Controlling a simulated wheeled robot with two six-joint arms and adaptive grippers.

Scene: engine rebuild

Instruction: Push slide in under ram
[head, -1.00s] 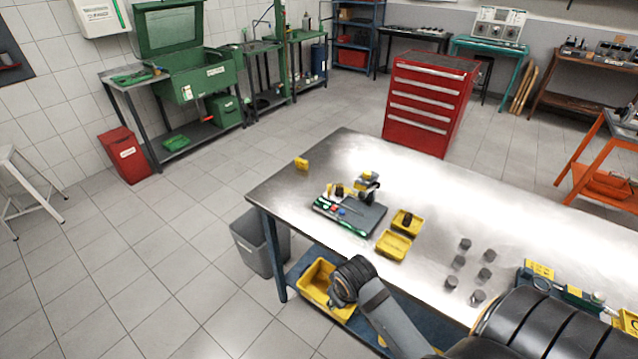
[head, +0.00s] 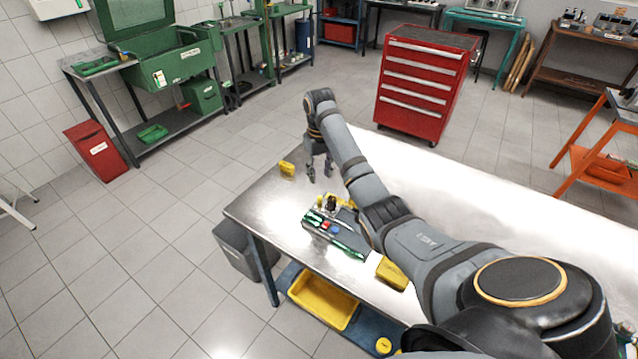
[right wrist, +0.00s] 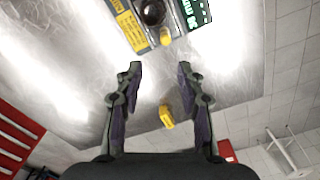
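A small fixture (head: 333,206) with yellow plates and a dark round part stands at the table's left end, partly hidden by my right arm in the head view. In the right wrist view the fixture shows at the top edge, with a yellow label plate (right wrist: 132,32), a dark round part (right wrist: 152,12) and a yellow knob (right wrist: 166,38). I cannot tell the slide from the ram. My right gripper (head: 320,175) hangs above the table just behind the fixture. In the right wrist view its fingers (right wrist: 158,70) are spread and empty, apart from the fixture. My left gripper is not in view.
A green-and-dark tray (head: 347,247) with small coloured parts lies in front of the fixture. My arm covers much of the table (head: 266,208).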

